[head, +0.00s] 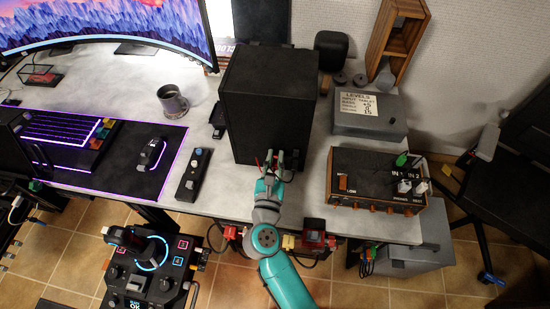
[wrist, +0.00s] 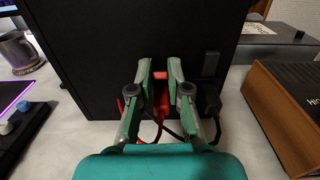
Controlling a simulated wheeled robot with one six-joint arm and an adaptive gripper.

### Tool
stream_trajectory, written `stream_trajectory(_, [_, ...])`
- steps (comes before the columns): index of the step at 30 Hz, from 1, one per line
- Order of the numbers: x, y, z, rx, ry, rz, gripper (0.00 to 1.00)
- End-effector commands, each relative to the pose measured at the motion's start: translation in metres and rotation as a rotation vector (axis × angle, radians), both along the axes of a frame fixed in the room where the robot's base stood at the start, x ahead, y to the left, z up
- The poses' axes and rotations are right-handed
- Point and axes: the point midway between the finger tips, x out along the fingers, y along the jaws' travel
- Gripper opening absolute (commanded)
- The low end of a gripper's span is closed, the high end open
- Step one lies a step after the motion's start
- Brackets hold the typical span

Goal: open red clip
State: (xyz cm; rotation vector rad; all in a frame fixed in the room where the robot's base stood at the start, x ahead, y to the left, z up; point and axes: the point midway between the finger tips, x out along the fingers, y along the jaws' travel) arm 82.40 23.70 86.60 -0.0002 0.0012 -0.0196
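A red clip (wrist: 160,76) is on the face of the black box (wrist: 100,50) that is turned toward me, with a red cable (wrist: 159,122) below it. My gripper (wrist: 159,78) is at this face, its two green-and-grey fingers on either side of the red clip. The fingers stand apart and the red nearly fills the gap; I cannot tell whether they press on it. Another red piece (wrist: 121,104) shows partly behind the left finger. In the head view my gripper (head: 277,160) is at the front of the black box (head: 268,95), with red bits beside the fingers.
A black plug and cable (wrist: 211,98) sit just right of my gripper. A wooden-sided amplifier (head: 375,182) stands to the right. A black controller (head: 194,174) and a mug (head: 173,103) are to the left. Bare grey table (head: 222,178) shows left of my gripper.

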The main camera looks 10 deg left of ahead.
Motion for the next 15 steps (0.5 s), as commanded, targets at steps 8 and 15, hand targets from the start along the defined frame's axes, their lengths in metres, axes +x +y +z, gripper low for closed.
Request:
stream_trajectory(8, [0.0002,-0.0012,-0.0016,-0.002,-0.038,-0.006,0.00])
stream_trajectory(15, [-0.0006,-0.0014,-0.0031,-0.004,-0.113,-0.007,0.00])
